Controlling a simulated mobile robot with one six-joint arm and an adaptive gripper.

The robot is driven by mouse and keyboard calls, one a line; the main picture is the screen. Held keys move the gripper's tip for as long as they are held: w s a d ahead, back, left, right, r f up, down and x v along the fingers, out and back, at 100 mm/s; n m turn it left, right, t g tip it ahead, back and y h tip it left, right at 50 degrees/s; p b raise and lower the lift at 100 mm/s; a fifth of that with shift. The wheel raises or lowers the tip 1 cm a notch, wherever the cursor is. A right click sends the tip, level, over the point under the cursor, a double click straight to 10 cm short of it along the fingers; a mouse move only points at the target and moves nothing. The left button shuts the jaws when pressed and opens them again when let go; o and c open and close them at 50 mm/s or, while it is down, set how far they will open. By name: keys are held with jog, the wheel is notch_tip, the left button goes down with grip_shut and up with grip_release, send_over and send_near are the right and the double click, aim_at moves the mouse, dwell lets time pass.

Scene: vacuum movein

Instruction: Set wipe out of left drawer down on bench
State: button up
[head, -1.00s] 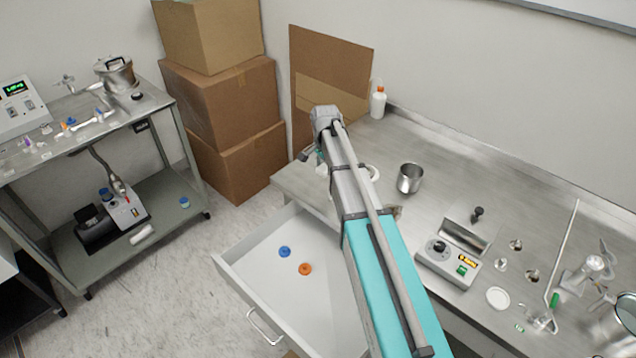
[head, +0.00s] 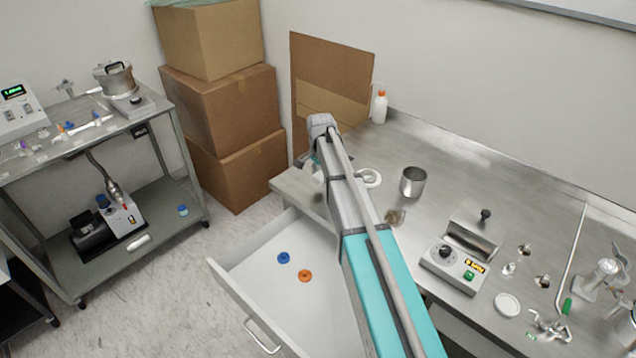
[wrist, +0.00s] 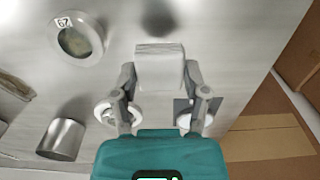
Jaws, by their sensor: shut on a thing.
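The wipe (wrist: 159,68) is a pale, folded block between my fingertips in the wrist view. My gripper (wrist: 160,80) is shut on it, over the steel bench (wrist: 130,20). I cannot tell whether the wipe touches the bench. In the head view my arm hides the wipe and most of the gripper, near the left end of the bench (head: 450,170). The left drawer (head: 232,283) stands open below and holds a blue ring (head: 283,258) and an orange ring (head: 305,276).
A steel beaker (head: 413,182), a white ring (head: 369,178), a white bottle (head: 379,107) and a control box (head: 452,266) stand on the bench. A round labelled dish (wrist: 77,40) shows in the wrist view. Cardboard boxes (head: 235,110) stand beyond the bench's left end.

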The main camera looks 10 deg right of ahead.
aim_at(319, 187)
jog(key=shift+w+f+b, duration=0.35)
jog(key=shift+f+b, duration=0.1)
jog(key=shift+f, duration=0.05)
jog(key=shift+f+b, duration=0.35)
jog(key=shift+f, duration=0.05)
jog(key=shift+f+b, duration=1.1)
jog(key=shift+f, duration=0.1)
jog(key=o, duration=0.8)
notch_tip(319, 187, up, 12)
jog(key=p, duration=1.2)
